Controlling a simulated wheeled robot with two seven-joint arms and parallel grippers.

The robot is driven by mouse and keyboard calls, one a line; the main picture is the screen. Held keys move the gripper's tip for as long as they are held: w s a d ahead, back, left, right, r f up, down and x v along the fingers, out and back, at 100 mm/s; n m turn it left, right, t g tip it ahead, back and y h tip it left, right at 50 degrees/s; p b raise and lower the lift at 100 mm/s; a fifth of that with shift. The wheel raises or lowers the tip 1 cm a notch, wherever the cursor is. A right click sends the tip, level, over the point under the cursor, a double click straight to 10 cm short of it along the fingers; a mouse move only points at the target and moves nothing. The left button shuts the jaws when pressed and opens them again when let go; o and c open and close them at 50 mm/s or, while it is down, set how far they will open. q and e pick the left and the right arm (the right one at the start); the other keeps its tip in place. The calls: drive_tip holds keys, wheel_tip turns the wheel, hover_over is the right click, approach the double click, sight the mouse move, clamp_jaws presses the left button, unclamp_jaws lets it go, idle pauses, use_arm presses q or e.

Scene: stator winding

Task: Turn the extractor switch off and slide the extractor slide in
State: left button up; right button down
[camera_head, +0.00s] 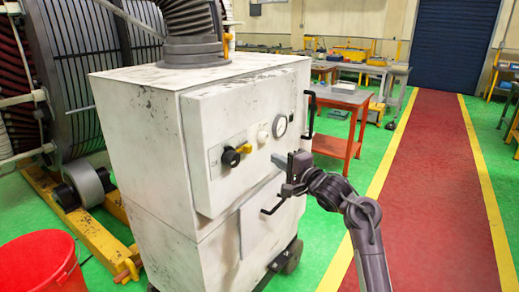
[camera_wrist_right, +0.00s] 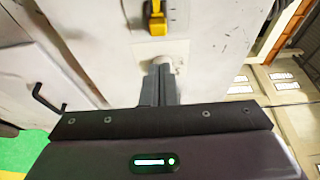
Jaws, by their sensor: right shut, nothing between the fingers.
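The extractor is a worn white cabinet (camera_head: 150,130) in the middle of the head view. On its front panel is a black rotary switch (camera_head: 231,157) with a yellow lever; the yellow lever (camera_wrist_right: 157,22) also shows at the top of the wrist view. To its right is a small pale round knob (camera_head: 263,135), partly hidden behind my fingers in the wrist view (camera_wrist_right: 174,65). I cannot tell which part is the slide. My left gripper is not in view.
A round gauge (camera_head: 280,124) and a black vertical handle (camera_head: 310,115) are on the panel's right. A lower door has a black handle (camera_head: 272,208). A red bucket (camera_head: 42,262) stands at lower left. An orange table (camera_head: 337,135) stands behind. The red walkway (camera_head: 435,190) is clear.

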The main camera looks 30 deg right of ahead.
sight(251, 150)
drive_tip(key=w+p, duration=0.2)
drive_tip(key=w, duration=0.7)
drive_tip(key=shift+a, duration=0.3)
drive_tip(key=shift+s+a+p, duration=0.2)
drive_tip(key=shift+a+p, duration=0.3)
drive_tip(key=shift+p, duration=0.15)
drive_tip(key=shift+s+a+p, duration=0.15)
drive_tip(key=shift+a+p, duration=0.3)
drive_tip(key=shift+p, duration=0.15)
drive_tip(key=shift+f, duration=0.1)
